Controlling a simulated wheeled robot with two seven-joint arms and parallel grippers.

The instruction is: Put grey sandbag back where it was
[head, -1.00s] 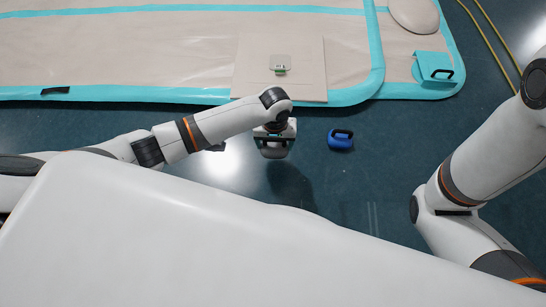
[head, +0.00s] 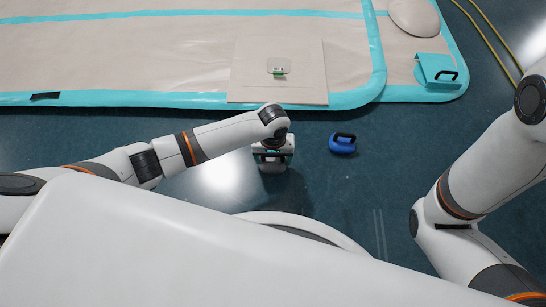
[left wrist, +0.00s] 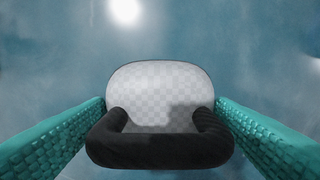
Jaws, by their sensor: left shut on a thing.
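The grey sandbag (head: 272,167) hangs under my left gripper (head: 273,152) in the head view, over the dark teal floor. In the left wrist view the sandbag (left wrist: 160,88) is pale grey and checkered, with a thick black handle (left wrist: 160,150). The handle lies between the two teal fingers of my left gripper (left wrist: 160,133), which is shut on it. In the head view the arm and hand hide part of the bag, and I cannot tell whether it touches the floor. My right gripper is out of view; only part of the right arm shows.
A blue sandbag (head: 342,146) with a black handle stands on the floor just right of my left gripper. A beige inflatable track (head: 150,60) with teal edging lies beyond. Yellow cables (head: 490,35) run at top right.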

